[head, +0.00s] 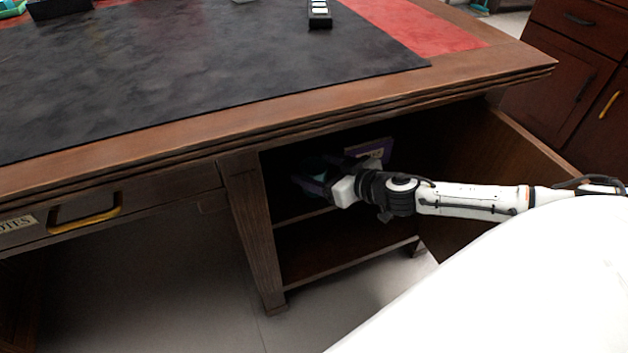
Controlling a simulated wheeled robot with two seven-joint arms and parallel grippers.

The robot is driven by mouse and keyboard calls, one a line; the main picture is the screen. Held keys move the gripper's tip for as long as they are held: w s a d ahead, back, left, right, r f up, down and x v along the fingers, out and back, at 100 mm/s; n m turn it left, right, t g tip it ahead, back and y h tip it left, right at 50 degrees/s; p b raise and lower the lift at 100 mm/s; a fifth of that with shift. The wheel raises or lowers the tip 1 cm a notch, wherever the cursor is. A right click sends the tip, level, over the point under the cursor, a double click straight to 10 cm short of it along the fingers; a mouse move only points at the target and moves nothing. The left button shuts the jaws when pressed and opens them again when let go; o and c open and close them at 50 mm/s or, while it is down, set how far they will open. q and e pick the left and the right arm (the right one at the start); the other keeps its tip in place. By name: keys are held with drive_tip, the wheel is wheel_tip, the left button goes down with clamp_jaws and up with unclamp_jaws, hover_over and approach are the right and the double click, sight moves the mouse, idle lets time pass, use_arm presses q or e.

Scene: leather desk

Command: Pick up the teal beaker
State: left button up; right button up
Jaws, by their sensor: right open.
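A dim teal shape, seemingly the teal beaker (317,168), is inside the open desk cupboard on its upper shelf, in shadow. My right gripper (318,180) reaches into the cupboard from the right, with its fingers at the teal shape. The gripper is open. The dark interior and the gripper itself hide much of the beaker, and I cannot tell whether the fingers touch it. My left gripper is not in view.
A purple box (380,147) stands in the cupboard behind my right wrist. The cupboard door (520,150) is swung open to the right. The wooden desk edge (330,98) overhangs the opening. A drawer with a brass handle (85,215) is at left.

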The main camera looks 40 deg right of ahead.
sight(306, 167)
drive_tip(key=shift+b+x, duration=0.75)
drive_tip(key=shift+x, duration=1.8)
drive_tip(key=c, duration=1.3)
